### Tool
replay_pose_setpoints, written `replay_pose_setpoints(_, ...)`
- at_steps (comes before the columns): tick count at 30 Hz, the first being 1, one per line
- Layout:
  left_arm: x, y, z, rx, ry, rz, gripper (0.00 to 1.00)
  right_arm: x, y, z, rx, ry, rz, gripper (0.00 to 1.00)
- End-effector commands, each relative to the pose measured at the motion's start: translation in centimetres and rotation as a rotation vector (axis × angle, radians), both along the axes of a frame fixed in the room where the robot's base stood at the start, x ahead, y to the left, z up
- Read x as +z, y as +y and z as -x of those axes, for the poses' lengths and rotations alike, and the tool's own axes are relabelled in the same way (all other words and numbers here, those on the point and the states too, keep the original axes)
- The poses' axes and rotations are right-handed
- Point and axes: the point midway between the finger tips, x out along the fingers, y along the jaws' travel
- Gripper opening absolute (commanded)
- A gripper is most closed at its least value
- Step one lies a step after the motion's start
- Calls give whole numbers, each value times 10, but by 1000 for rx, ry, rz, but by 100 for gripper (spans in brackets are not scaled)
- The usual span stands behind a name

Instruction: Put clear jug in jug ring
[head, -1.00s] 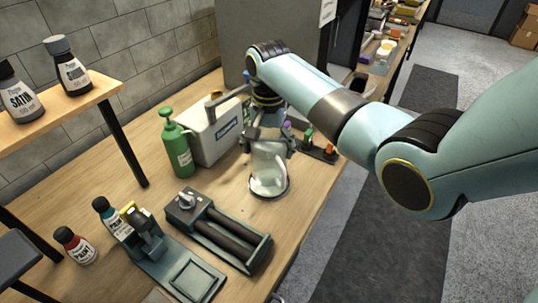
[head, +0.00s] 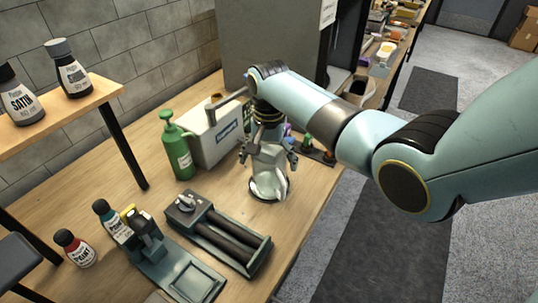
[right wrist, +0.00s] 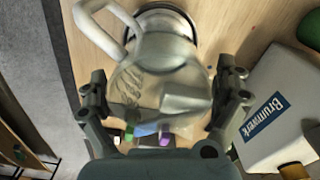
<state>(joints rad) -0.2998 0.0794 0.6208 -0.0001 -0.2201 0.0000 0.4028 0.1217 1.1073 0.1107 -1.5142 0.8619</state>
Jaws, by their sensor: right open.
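The clear jug (head: 268,176) stands at the right part of the workbench, with its base at the dark jug ring (head: 289,191). Its lower end lies within the ring's outline; I cannot tell whether it sits fully down. My right gripper (head: 268,156) is open around the jug's upper part, with a finger on either side. In the right wrist view the jug (right wrist: 160,75) lies between the spread fingers of the gripper (right wrist: 162,82), its handle at upper left. The ring (right wrist: 165,8) shows partly behind it. My left gripper is out of view.
A green sprayer (head: 177,148) and a white Brumwerk box (head: 218,135) stand left of the jug. A dark roller device (head: 220,232) lies in front. A rack with small coloured items (head: 318,152) is behind right. The bench edge is close on the right.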

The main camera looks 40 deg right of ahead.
Motion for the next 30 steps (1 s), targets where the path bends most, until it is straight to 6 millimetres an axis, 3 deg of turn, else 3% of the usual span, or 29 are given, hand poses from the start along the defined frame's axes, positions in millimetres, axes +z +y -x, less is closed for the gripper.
replay_pose_setpoints(5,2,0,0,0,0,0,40,18,0,-1,0,-4,1,100)
replay_pose_setpoints(18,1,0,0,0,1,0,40,108,0,-2,0,-4,0,100)
replay_pose_setpoints(23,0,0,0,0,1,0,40,121,0,-1,0,-1,0,100)
replay_pose_setpoints(30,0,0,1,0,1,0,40,123,0,-1,0,0,0,100)
